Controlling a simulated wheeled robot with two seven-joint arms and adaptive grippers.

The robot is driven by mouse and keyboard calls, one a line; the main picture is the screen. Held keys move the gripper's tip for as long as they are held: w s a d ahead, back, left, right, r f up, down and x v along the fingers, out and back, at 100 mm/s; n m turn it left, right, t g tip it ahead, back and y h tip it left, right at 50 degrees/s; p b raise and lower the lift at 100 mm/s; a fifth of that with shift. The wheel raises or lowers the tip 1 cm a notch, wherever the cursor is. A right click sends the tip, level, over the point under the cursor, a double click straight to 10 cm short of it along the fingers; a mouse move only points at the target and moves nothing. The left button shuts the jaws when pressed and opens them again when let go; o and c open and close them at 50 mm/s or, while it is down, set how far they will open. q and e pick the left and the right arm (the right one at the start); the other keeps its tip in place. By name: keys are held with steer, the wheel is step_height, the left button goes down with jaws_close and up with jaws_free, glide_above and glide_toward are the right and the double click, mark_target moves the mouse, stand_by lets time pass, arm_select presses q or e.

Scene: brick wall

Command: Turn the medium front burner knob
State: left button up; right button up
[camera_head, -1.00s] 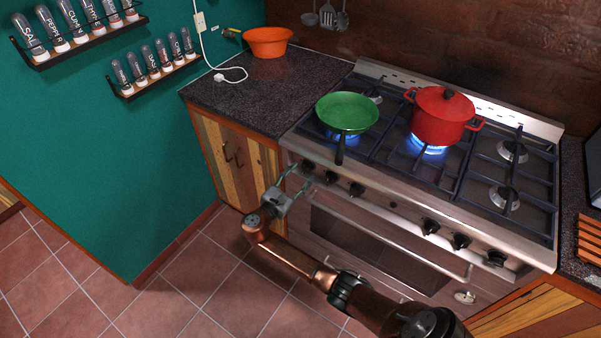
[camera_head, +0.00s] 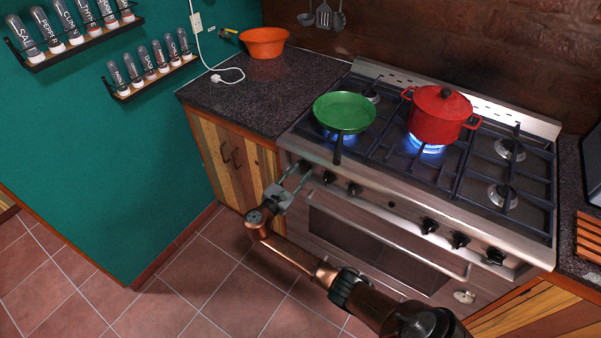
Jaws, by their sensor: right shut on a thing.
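The stainless stove (camera_head: 375,215) has a row of black knobs along its front panel. My right gripper (camera_head: 303,170) is at the left end of that row. Its two fingers are around the leftmost knob, which they mostly hide. Two more knobs show just right of it, the nearer one (camera_head: 329,177) and the farther one (camera_head: 354,189). Another group of knobs (camera_head: 430,226) is at the right. Which knob serves which burner cannot be read. Blue flames burn under the green pan (camera_head: 344,112) and the red pot (camera_head: 438,118). My left gripper is not in view.
The pan's dark handle (camera_head: 338,150) sticks out over the stove's front edge, above and right of my right gripper. An oven handle bar (camera_head: 400,243) runs below the knobs. The floor in front is clear.

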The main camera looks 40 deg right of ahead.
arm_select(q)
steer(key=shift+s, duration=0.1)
arm_select(e)
steer(key=shift+c, duration=0.7)
